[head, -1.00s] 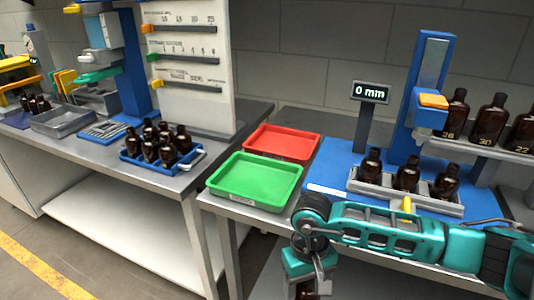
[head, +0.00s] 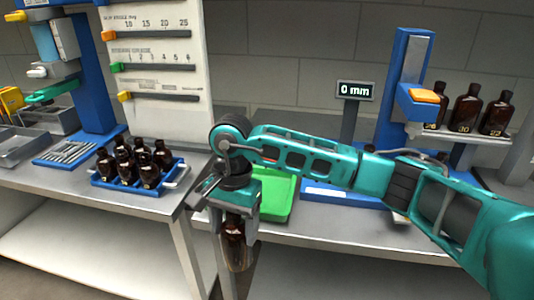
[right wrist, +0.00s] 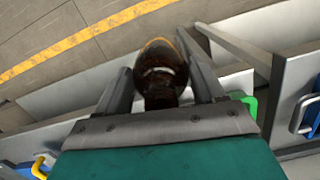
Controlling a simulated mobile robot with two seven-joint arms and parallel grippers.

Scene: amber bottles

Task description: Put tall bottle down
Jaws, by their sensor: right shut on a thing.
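My right gripper (head: 234,207) points down in front of the near table edge, shut on a tall amber bottle (head: 236,245). The bottle hangs upright below the fingers, in the air in front of the gap between the two tables. In the right wrist view the bottle (right wrist: 160,68) sits between the two grey fingers (right wrist: 160,85), with floor beyond it. The green tray (head: 281,200) on the right table is partly hidden behind my right arm. My left gripper is not in view.
A blue crate (head: 113,187) of several amber bottles stands on the left table (head: 60,180). A blue measuring stand (head: 404,90) with a 0 mm display (head: 356,91) is behind my arm. A shelf (head: 465,134) at right holds amber bottles.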

